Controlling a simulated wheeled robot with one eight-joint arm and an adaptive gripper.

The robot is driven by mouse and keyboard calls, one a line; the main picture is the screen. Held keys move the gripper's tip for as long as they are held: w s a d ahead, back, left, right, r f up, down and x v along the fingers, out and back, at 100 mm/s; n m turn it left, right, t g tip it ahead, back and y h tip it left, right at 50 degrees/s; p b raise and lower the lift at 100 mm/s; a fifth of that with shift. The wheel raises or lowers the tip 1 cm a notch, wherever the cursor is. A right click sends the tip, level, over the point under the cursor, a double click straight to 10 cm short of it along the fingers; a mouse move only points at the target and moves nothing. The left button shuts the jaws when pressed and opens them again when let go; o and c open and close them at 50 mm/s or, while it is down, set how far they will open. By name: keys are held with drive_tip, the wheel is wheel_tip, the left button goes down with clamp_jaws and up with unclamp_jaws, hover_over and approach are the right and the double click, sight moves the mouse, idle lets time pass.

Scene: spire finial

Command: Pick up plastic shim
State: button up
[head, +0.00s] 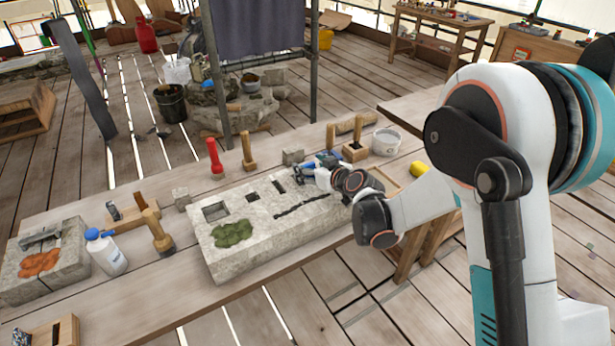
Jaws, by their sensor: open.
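My gripper (305,173) is at the far right part of the large pale stone block (270,247), low over its top, with my arm reaching in from the right. Its jaws are open, but the fingers are small in this view. Small blue pieces show around the fingertips; I cannot tell whether one of them is the plastic shim. I cannot make out the shim with certainty anywhere else. The block's top has square pockets (216,211), a dark groove (301,206) and a green patch (233,233).
A red-handled tool (215,160), a wooden-handled tool (248,153) and a white tub (385,142) stand behind the block. A mallet (158,233), a white bottle (107,253) and another stone block (42,266) are at left. The bench (190,290) is bare in front.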

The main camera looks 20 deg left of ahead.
drive_tip(key=x, duration=0.2)
drive_tip(key=shift+w+a+f, duration=0.15)
drive_tip(key=shift+a+f, duration=0.05)
drive_tip(key=shift+c, duration=0.6)
drive_tip(key=c, duration=1)
drive_tip(key=shift+o, duration=0.2)
drive_tip(key=shift+r, duration=0.2)
